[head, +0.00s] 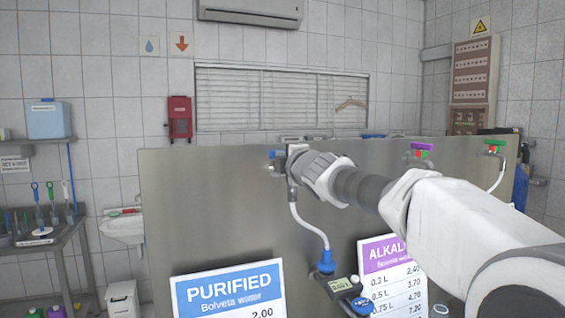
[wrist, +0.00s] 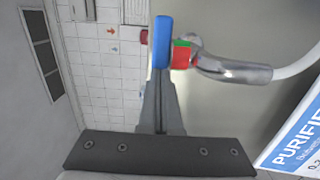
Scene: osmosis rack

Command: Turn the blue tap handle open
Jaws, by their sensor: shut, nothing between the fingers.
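The blue tap handle (wrist: 162,42) is upright in the wrist view, joined to a tap (wrist: 232,69) with a red and green collar and a bent metal spout. My gripper (wrist: 160,80) is shut and empty, its fingertips right at the handle's lower end; I cannot tell whether they touch. In the head view a bit of the blue handle (head: 272,154) shows at the top of the steel panel, just left of my wrist. My fingers and most of the tap are hidden there.
The steel panel (head: 215,215) bears a purple-handled tap (head: 422,147) and a green-handled tap (head: 494,142) to the right. A white hose (head: 306,225) runs down to a blue nozzle (head: 326,263). The PURIFIED sign (head: 228,291) and purple ALKAL sign (head: 388,265) stand in front.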

